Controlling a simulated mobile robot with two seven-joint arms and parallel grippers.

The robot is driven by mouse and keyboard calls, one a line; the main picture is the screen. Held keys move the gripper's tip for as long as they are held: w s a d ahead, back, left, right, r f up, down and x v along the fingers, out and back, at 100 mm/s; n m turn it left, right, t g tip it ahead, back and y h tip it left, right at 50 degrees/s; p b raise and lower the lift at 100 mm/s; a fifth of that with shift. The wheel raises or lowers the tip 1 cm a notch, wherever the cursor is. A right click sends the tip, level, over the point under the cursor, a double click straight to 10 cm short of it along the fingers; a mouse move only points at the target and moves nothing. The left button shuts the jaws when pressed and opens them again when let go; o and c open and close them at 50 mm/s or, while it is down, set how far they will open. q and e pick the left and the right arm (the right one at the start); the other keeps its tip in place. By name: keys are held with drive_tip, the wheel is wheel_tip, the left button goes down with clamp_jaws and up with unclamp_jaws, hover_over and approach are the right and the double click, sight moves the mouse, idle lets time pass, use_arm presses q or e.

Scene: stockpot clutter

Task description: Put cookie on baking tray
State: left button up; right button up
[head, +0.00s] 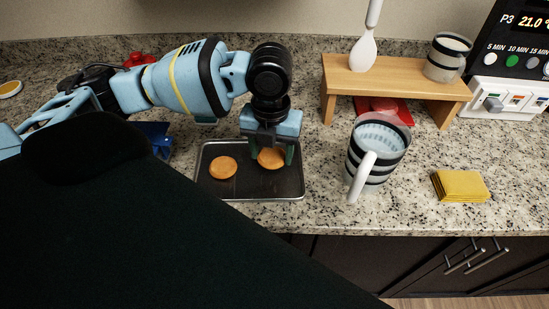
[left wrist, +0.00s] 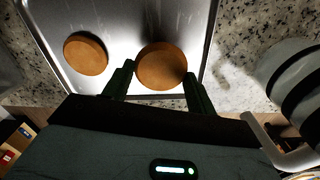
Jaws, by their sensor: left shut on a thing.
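A dark baking tray (head: 250,190) lies on the counter; its bare surface also shows in the left wrist view (left wrist: 118,28). One round brown cookie (head: 223,167) rests on the left part of the tray, and it shows at the left in the left wrist view (left wrist: 85,53). My left gripper (head: 270,155) points down over the tray's right part, shut on a second cookie (left wrist: 161,66). This held cookie (head: 271,158) is between the fingers, over the tray; whether it touches the tray I cannot tell. My right gripper is not seen.
A striped pitcher (head: 360,165) stands right of the tray. Behind it a wooden stand (head: 395,78) carries a white spoon (head: 363,52) and a striped mug (head: 447,58). A folded yellow cloth (head: 460,186) lies at the right. The counter's front edge is close to the tray.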

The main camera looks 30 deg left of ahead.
sight(275, 154)
use_arm(q)
drive_tip(key=shift+w+d, duration=0.1)
drive_tip(key=shift+w, duration=0.15)
drive_tip(key=shift+w+f, duration=0.1)
drive_tip(key=shift+f, duration=1.7)
drive_tip(key=shift+f, duration=0.15)
drive_tip(key=o, duration=1)
wheel_tip(275, 154, up, 12)
drive_tip(key=shift+r+p, duration=0.2)
drive_tip(key=shift+p, duration=0.25)
